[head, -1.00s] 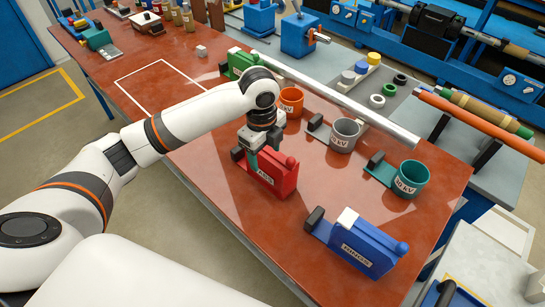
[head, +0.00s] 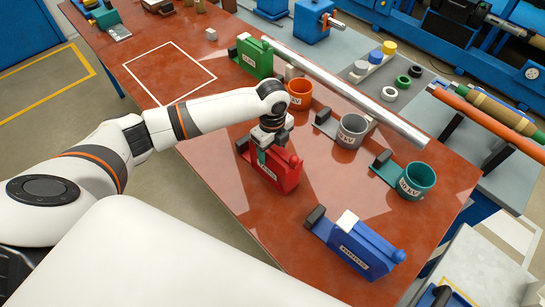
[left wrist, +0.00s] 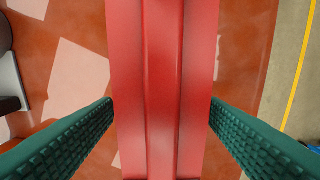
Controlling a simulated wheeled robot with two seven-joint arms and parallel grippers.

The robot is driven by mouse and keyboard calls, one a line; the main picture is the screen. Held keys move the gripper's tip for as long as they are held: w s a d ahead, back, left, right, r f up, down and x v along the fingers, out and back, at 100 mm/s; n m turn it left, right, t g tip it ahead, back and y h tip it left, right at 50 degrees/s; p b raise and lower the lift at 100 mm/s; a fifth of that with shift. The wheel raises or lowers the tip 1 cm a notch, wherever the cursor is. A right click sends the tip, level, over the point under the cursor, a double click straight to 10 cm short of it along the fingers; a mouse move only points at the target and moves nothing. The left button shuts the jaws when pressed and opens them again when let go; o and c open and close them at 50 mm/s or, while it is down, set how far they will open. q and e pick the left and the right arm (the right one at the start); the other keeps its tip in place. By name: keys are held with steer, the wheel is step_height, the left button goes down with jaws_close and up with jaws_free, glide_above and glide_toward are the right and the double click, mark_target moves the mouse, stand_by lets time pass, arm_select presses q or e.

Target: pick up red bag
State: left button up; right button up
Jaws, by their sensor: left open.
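The red bag (head: 287,178) is a boxy red block with a white label, upright on the red-brown tabletop. My left gripper (head: 266,150) is over it from above, partly hiding its top. In the left wrist view the red bag (left wrist: 163,60) runs through the middle of the picture. The green ridged fingers of my left gripper (left wrist: 162,104) stand one on each side of it, open, with their tips close to its sides. I cannot tell whether they touch it. My right gripper is not in view.
A green block (head: 255,58) and a blue one (head: 362,248) stand on the same table (head: 320,205). Orange (head: 299,92), grey (head: 351,131) and teal (head: 415,180) cups stand to the right. A long silver bar (head: 335,78) lies behind them. Bare tabletop lies left of the bag.

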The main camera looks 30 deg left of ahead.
arm_select(q)
steer(key=shift+f, duration=1.2)
steer(key=c, duration=1.2)
steer(key=shift+o, duration=0.2)
steer(key=shift+r, duration=0.1)
